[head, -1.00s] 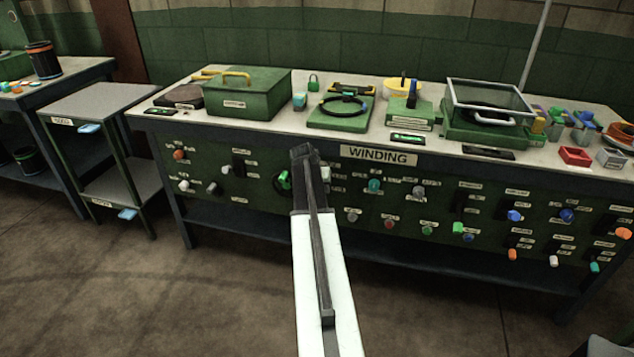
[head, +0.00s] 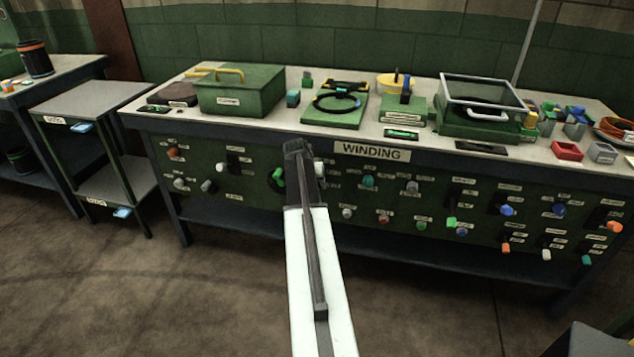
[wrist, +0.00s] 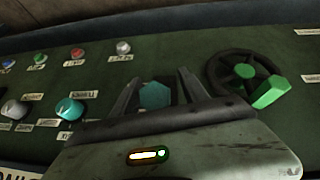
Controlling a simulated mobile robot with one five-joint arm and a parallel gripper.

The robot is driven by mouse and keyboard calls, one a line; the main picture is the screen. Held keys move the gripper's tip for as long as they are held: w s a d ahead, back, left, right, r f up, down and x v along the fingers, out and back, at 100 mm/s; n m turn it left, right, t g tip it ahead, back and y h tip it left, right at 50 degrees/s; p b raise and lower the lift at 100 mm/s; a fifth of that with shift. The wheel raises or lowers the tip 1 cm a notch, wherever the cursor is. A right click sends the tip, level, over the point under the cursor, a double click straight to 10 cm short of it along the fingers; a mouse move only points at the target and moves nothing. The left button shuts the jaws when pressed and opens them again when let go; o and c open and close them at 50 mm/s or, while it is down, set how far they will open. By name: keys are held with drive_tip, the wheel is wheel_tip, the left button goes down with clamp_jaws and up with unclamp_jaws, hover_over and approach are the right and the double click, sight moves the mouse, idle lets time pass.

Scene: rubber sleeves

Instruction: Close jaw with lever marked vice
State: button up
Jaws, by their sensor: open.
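My gripper (head: 299,150) reaches out to the green front panel of the winding bench. In the wrist view its two fingers (wrist: 158,80) stand apart, with a teal faceted piece (wrist: 155,95) seen between them; I cannot tell whether they touch it. A black handwheel with a green handle (wrist: 268,93) is right of the fingers in the wrist view; in the head view the wheel (head: 277,178) is left of my gripper. No marking reading "vice" is legible. A green block with a dark upright lever (head: 405,92) stands on the bench top. My arm hides part of the panel.
The bench top holds a green box with a yellow handle (head: 240,92), a round black ring on a green base (head: 335,104) and a clear-lidded unit (head: 485,95). Several coloured knobs crowd the panel, including a teal one (head: 369,180). A grey shelf stand (head: 92,100) is at left.

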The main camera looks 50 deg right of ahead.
drive_tip(key=p+v, duration=0.6)
drive_tip(key=v, duration=0.1)
drive_tip(key=shift+r, duration=0.3)
drive_tip(key=shift+a, duration=0.2)
